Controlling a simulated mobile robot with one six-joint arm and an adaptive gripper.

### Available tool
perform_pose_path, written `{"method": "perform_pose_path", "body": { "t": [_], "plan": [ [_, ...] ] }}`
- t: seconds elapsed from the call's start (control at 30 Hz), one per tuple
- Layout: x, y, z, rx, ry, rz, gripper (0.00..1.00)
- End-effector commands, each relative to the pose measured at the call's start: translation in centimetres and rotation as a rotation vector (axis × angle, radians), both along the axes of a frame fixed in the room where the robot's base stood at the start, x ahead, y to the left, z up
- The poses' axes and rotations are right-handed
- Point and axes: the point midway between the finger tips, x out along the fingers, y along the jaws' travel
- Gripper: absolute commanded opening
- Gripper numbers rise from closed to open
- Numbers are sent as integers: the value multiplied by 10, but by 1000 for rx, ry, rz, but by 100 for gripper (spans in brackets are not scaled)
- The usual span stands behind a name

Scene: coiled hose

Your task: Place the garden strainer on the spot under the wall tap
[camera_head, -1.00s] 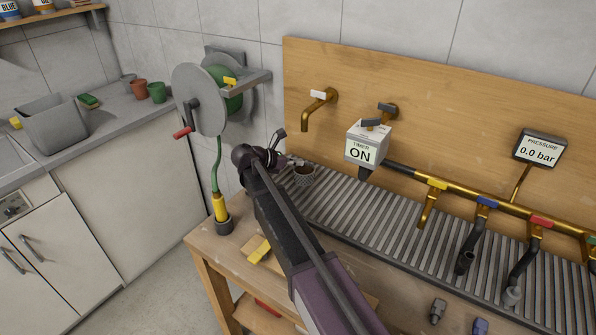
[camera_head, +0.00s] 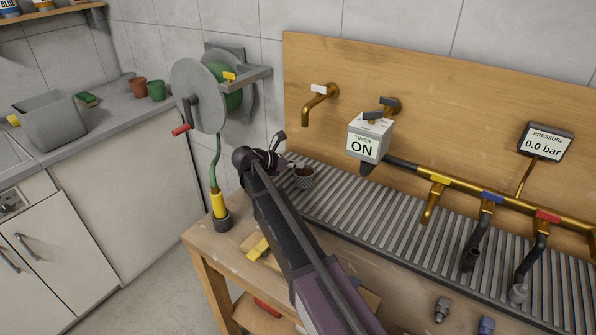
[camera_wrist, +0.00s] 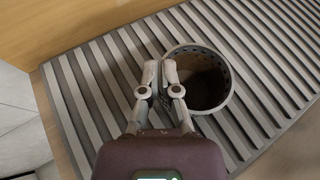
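The garden strainer is a small grey cup with a perforated rim and a brown inside. It shows in the wrist view (camera_wrist: 212,85) and, in the head view, as a small cup (camera_head: 303,178) at the left end of the ribbed drain rack, below the wall tap (camera_head: 318,97). My gripper (camera_wrist: 161,70) has its two fingers close together at the strainer's left wall, one outside and one over the rim. It looks shut on that wall, though the contact is partly hidden. In the head view my arm hides the gripper's fingers. The strainer looks upright.
A timer box (camera_head: 367,141) reading ON hangs right of the wall tap, joined to a brass pipe (camera_head: 478,200) with several outlets. A hose reel (camera_head: 200,97) stands at left, its hose nozzle (camera_head: 219,208) in a holder. The ribbed rack (camera_head: 400,225) is mostly clear.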

Motion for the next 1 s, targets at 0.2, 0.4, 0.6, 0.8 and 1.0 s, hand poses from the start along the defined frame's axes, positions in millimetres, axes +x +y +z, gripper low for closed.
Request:
{"method": "perform_pose_path", "body": {
  "t": [0.2, 0.4, 0.6, 0.8, 1.0],
  "plan": [
    [0, 0, -7, 0, 0, 0, 0],
    [0, 0, -6, 0, 0, 0, 0],
    [0, 0, -10, 0, 0, 0, 0],
    [0, 0, -9, 0, 0, 0, 43],
    [0, 0, -9, 0, 0, 0, 43]
  ]
}}
